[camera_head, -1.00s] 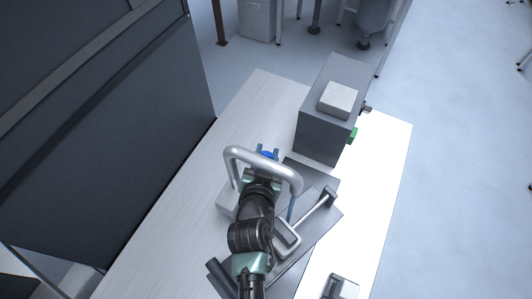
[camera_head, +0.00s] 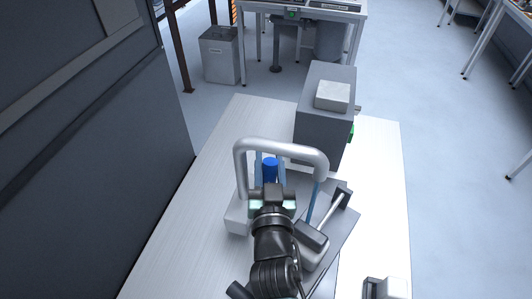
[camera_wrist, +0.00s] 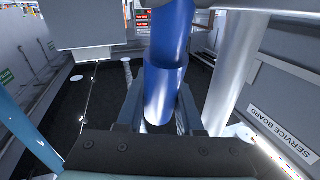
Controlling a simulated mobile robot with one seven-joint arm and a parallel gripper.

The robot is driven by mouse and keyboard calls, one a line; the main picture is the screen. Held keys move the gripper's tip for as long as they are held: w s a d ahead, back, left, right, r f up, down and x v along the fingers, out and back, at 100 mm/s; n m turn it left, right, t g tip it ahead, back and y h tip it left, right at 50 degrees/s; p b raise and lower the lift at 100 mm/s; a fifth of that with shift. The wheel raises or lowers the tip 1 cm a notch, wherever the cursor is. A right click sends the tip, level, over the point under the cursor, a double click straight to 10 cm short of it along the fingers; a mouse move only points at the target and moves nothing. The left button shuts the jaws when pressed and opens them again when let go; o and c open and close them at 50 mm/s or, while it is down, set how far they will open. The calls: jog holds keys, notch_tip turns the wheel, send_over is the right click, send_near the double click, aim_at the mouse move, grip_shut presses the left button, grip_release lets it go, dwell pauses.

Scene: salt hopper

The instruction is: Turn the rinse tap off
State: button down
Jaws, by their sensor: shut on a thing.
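The rinse tap has a thick silver arched pipe (camera_head: 285,146) over a pale block (camera_head: 236,218). Its blue handle (camera_head: 270,166) stands upright behind the near leg of my arm's end in the head view. In the wrist view the blue handle (camera_wrist: 166,85) is a tall cylinder with a slanted step. My gripper (camera_head: 270,178) is shut on the blue handle, with one finger on each side; the fingers also show in the wrist view (camera_wrist: 160,115). A light blue stream (camera_head: 313,203) hangs below the pipe's right end, and shows at left in the wrist view (camera_wrist: 28,135).
A dark grey box (camera_head: 323,128) with a white block (camera_head: 333,96) on top stands behind the tap. A silver rod (camera_head: 330,211) and grey plate (camera_head: 347,226) lie to the right. The bench (camera_head: 222,150) is clear at back left.

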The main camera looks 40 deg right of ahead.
jog(key=shift+s+a+r+t+h+b, duration=0.1)
jog(key=shift+s+a+t+h+b, duration=0.2)
jog(key=shift+b, duration=1.05)
jog(key=c, duration=0.5)
grip_release()
jog(key=shift+c, duration=0.2)
jog(key=shift+r, duration=0.1)
jog(key=shift+w+r+p, duration=0.2)
jog(key=shift+r+p, duration=0.05)
jog(key=shift+p, duration=0.65)
